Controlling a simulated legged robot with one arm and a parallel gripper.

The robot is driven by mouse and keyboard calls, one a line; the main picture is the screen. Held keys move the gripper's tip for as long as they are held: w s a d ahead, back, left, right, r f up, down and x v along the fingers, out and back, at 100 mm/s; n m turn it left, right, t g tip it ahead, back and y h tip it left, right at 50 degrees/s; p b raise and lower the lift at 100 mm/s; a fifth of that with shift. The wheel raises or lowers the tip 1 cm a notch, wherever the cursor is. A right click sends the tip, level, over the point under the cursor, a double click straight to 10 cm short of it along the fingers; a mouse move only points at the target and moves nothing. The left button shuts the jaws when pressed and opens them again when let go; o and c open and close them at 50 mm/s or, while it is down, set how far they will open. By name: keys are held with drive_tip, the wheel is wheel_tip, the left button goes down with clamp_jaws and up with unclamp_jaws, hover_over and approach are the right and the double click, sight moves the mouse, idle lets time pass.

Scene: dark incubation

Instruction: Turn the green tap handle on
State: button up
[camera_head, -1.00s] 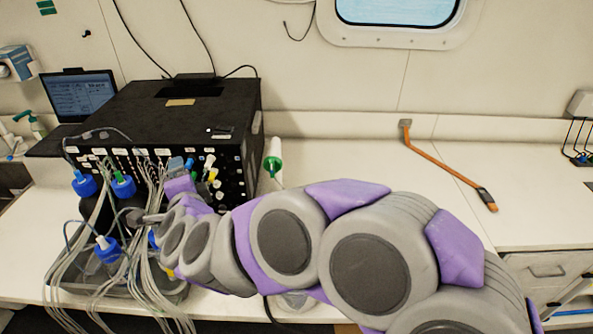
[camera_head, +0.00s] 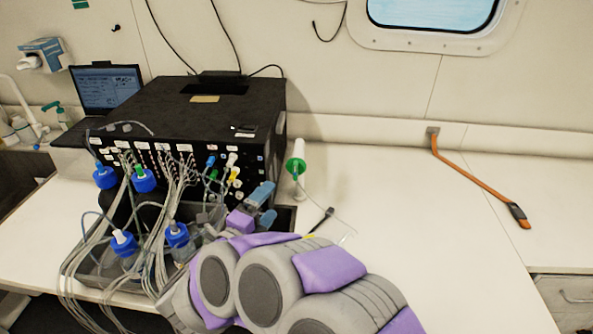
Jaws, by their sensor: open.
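A green round part (camera_head: 296,167) sits on an upright white tube at the right front corner of the black box; I take it for the green tap handle. My gripper (camera_head: 266,205) is open, its two blue-grey fingers one above the other just left of and below the green part. In the picture a gap shows between the fingertips and the tube; I cannot tell the depth. Nothing shows between the fingers. My arm covers the bench below.
The black box (camera_head: 205,118) has many cables and ports on its front. Blue-capped bottles (camera_head: 177,235) stand in a grey tray (camera_head: 112,272) close left of my arm. A laptop (camera_head: 105,88) is behind. An orange strap (camera_head: 468,175) lies right.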

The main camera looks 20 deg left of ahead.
sight(293, 174)
drive_tip(key=w, duration=0.4)
drive_tip(key=w+d+p, duration=0.1)
drive_tip(key=w, duration=0.4)
drive_tip(key=w+d+p, duration=0.1)
drive_tip(key=w, duration=0.4)
drive_tip(key=shift+d, duration=0.1)
drive_tip(key=shift+f, duration=0.1)
drive_tip(key=c, duration=1)
drive_tip(key=shift+o, duration=0.2)
drive_tip(key=shift+p, duration=0.3)
